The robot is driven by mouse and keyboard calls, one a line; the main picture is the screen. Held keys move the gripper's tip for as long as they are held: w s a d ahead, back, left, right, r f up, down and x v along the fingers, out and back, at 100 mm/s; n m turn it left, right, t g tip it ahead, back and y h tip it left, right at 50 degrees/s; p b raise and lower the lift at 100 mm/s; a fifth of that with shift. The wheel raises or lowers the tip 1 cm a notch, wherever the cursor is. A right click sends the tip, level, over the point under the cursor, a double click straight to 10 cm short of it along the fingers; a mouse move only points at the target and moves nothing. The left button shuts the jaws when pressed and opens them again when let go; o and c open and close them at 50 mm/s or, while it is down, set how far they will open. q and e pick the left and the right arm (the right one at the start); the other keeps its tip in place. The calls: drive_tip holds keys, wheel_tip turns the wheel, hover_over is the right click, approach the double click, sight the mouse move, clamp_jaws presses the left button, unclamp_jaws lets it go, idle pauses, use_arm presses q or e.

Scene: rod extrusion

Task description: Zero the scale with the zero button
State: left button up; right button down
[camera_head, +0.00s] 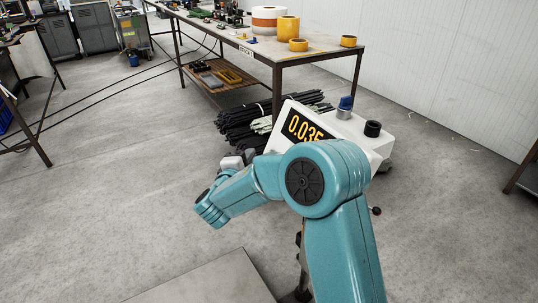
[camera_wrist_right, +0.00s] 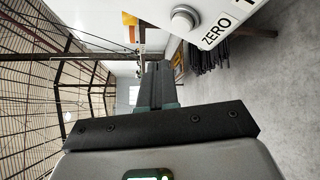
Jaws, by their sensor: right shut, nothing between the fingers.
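The scale's white indicator box (camera_head: 350,127) stands right of centre in the head view. Its dark display (camera_head: 303,127) reads about 0.035 in yellow digits, its end hidden by my teal right arm. The lower front of the box is also hidden. In the right wrist view, the round grey zero button (camera_wrist_right: 184,20) sits on the white panel beside the word ZERO (camera_wrist_right: 217,31). My right gripper (camera_wrist_right: 160,70) is shut and empty, its tips below and left of the button in that picture, seemingly apart from it. My left gripper is out of view.
A flat grey plate (camera_head: 205,283) lies at the bottom of the head view. A workbench (camera_head: 320,55) with yellow and white rolls stands behind the box. Black rod bundles (camera_head: 245,120) lie on the floor under it. The floor at left is mostly clear, crossed by cables.

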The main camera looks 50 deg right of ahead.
drive_tip(key=shift+s+d+f+b, duration=0.2)
drive_tip(key=shift+d+f+b, duration=0.15)
drive_tip(key=shift+d+b, duration=0.3)
drive_tip(key=shift+s+d+f+b, duration=0.2)
drive_tip(key=shift+d+f+b, duration=0.1)
drive_tip(key=shift+d+b, duration=0.25)
drive_tip(key=shift+d, duration=0.1)
idle(1.1)
drive_tip(key=shift+s+d+f+b, duration=0.15)
drive_tip(key=shift+d+b, duration=0.2)
drive_tip(key=shift+b, duration=0.3)
